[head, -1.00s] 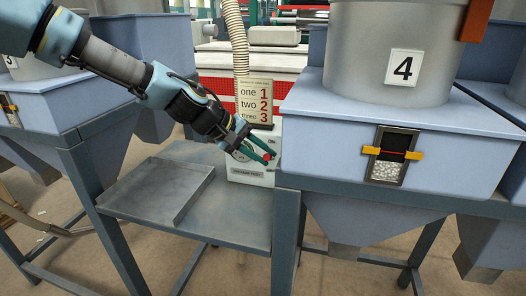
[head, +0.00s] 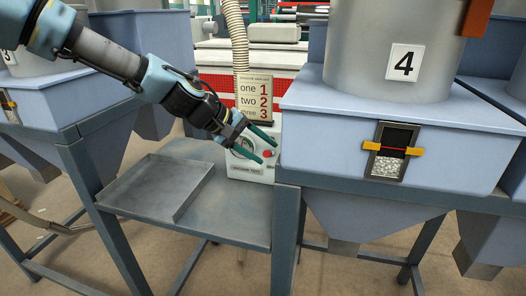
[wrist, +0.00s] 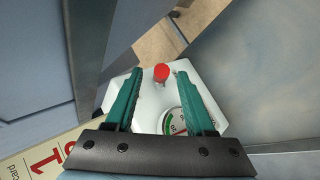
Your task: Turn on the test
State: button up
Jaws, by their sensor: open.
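A white test box (head: 243,172) stands on the grey metal table, with a round gauge and a red button (head: 267,154) on its front. In the wrist view the red button (wrist: 161,73) shows between and just beyond the fingertips, and the gauge (wrist: 175,122) lies nearer the palm. My gripper (head: 268,148) is open and empty, its green fingers in front of the box, partly covering the gauge. In the wrist view the two fingers (wrist: 157,70) are spread to either side of the box face. I cannot tell whether a finger touches the box.
A sign with numbers one to three (head: 255,97) stands behind the box. A shallow grey tray (head: 150,185) lies on the table's left. The blue hopper marked 4 (head: 390,130) stands close on the right. A ribbed hose (head: 237,35) hangs behind.

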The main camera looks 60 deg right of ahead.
jog(key=b+v, duration=0.2)
jog(key=v, duration=0.8)
jog(key=shift+b, duration=0.4)
jog(key=w+a+f+n+t+y, duration=0.1)
jog(key=w+a+f+t, duration=0.1)
jog(key=w+a+f, duration=0.4)
jog(key=w+a+f+t+y, duration=0.15)
jog(key=w+a, duration=0.25)
jog(key=a, duration=0.4)
jog(key=w+a+f+n+t+y, duration=0.1)
jog(key=w+a+f+t+y, duration=0.15)
jog(key=w+a, duration=0.45)
jog(key=a+f+n+t+y, duration=0.1)
jog(key=a+n+y, duration=0.1)
jog(key=a, duration=2.7)
jog(key=shift+s+a+n+y, duration=0.3)
jog(key=shift+s+n, duration=0.2)
jog(key=shift+n, duration=0.4)
